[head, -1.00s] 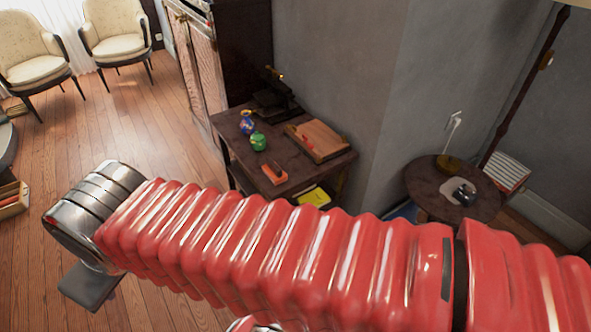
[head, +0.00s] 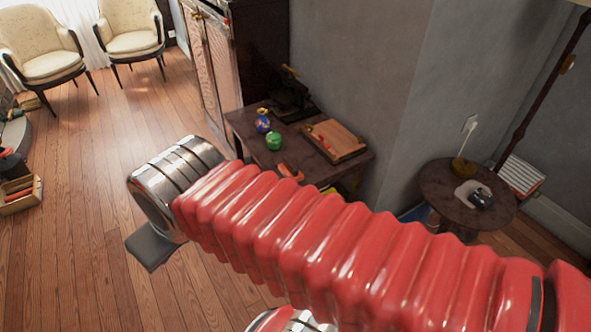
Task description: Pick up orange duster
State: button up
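A small orange object (head: 290,171), which looks like the orange duster, lies on the dark wooden table (head: 246,123) by the grey wall. Its lower part is hidden behind my red ribbed arm. My gripper (head: 153,247) shows only as a dark grey flat piece below the silver wrist, to the left of the table and apart from the duster. Its fingers cannot be made out, so I cannot tell if it is open or shut.
A blue vase (head: 263,124), a green vase (head: 274,141), a wooden board (head: 335,141) and a dark machine (head: 290,100) share the table. A round side table (head: 440,185) stands right. A tool crate (head: 20,196) sits left. The wooden floor (head: 90,150) is clear.

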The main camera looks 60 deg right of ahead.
aim_at(287, 169)
jog(key=u, duration=0.1)
jog(key=i, duration=1)
jog(key=z, duration=0.1)
